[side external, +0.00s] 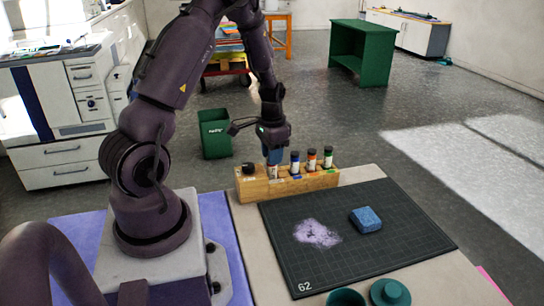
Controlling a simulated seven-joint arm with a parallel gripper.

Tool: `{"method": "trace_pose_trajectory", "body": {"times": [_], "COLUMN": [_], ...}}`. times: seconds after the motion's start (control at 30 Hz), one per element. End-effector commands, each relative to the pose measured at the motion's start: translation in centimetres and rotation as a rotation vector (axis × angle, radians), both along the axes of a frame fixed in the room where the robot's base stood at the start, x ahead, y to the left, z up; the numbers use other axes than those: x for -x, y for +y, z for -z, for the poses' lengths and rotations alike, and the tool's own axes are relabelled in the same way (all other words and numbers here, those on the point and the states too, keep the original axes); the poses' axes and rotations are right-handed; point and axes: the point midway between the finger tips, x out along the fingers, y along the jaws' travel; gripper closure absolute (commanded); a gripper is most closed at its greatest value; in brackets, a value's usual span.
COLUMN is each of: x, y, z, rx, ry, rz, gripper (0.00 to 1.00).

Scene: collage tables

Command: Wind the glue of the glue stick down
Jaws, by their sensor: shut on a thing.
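My gripper (273,157) points down over the left part of a wooden rack (318,183). Its blue fingers are shut on the top of a pale glue stick (273,172) that stands upright in the rack. The fingers hide the stick's upper end, so I cannot see how far its glue sticks out. A black round piece (248,169) sits at the rack's left end.
A dark cutting mat (400,240) in front of the rack bears a pale purple patch (317,234) and a blue block (366,219). A green cup (345,297) and a green round lid-like piece (390,292) are at the front edge. A green bin (215,134) stands on the floor behind.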

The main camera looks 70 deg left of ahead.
Motion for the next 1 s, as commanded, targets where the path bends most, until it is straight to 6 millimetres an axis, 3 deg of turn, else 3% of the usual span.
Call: {"method": "trace_pose_trajectory", "body": {"times": [0.33, 0.63, 1.0], "x": [-0.01, -0.01, -0.01], "y": [0.01, 0.0, -0.02], "z": [0.0, 0.02, 0.02], "rx": [-0.001, -0.001, 0.0], "ry": [0.0, 0.0, 0.001], "rz": [-0.066, -0.433, -0.521], "gripper": [0.83, 0.83, 0.83]}}
